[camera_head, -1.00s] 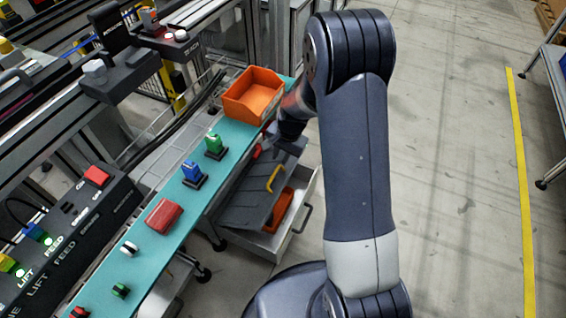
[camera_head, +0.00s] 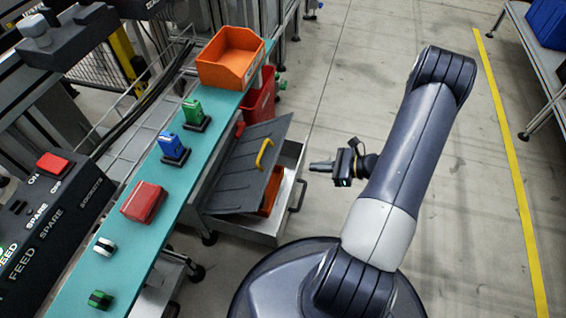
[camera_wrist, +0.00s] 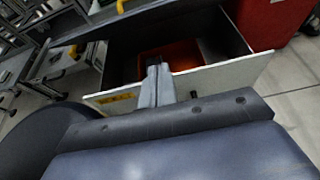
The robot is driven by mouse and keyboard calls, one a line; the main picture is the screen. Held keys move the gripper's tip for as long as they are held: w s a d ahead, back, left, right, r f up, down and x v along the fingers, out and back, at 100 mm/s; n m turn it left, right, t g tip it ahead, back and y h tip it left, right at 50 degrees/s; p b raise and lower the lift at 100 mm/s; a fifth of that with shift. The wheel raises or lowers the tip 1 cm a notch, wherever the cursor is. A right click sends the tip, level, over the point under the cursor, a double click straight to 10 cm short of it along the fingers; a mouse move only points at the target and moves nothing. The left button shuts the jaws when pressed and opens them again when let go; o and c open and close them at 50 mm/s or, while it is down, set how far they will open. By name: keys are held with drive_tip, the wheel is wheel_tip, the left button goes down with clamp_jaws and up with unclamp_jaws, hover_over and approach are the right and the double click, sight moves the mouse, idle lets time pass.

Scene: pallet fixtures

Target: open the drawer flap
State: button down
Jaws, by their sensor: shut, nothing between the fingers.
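The drawer flap (camera_head: 235,178) is a dark grey ribbed panel with a yellow handle (camera_head: 264,153). It stands tilted over the open metal drawer (camera_head: 243,230), leaving a gap at its right side. An orange bin (camera_head: 270,190) shows partly in that gap; the flap hides the rest. My gripper (camera_head: 313,167) is shut and empty, to the right of the drawer and apart from the flap and handle. In the wrist view my gripper (camera_wrist: 155,68) appears in front of the drawer's front wall (camera_wrist: 215,78), with the orange bin (camera_wrist: 180,54) inside beyond it.
A teal shelf (camera_head: 190,190) left of the drawer carries an orange tray (camera_head: 230,58), green and blue switches and a red block (camera_head: 144,202). A red container (camera_head: 258,97) stands behind the drawer. Floor to the right is clear up to a yellow line (camera_head: 510,150).

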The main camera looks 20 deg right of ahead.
sight(269, 158)
drive_tip(key=w+a+b, duration=0.4)
drive_tip(key=w+a, duration=0.2)
drive_tip(key=a, duration=0.3)
drive_tip(key=shift+w+a+f, duration=0.2)
drive_tip(key=shift+a+f, duration=0.05)
drive_tip(key=shift+a, duration=0.05)
drive_tip(key=shift+w+a+r+p, duration=0.15)
drive_tip(key=shift+r+p, duration=0.25)
drive_tip(key=shift+r, duration=0.1)
drive_tip(key=a+r+h+p, duration=0.1)
drive_tip(key=r+p, duration=0.1)
drive_tip(key=w+a+r+g+h+p, duration=0.1)
drive_tip(key=p, duration=0.2)
drive_tip(key=w+a+r+h+p, duration=0.1)
drive_tip(key=r+p, duration=0.1)
drive_tip(key=shift+w+a+r+g+p, duration=0.2)
drive_tip(key=shift+a+r+g+p, duration=0.1)
drive_tip(key=shift+a+r, duration=0.05)
drive_tip(key=w+a+r+p, duration=0.2)
drive_tip(key=w+a+r, duration=0.1)
drive_tip(key=a, duration=0.2)
drive_tip(key=shift+w+a+r+g+h+p, duration=0.2)
drive_tip(key=shift+w+g+h+p, duration=0.1)
drive_tip(key=shift+w+p, duration=0.1)
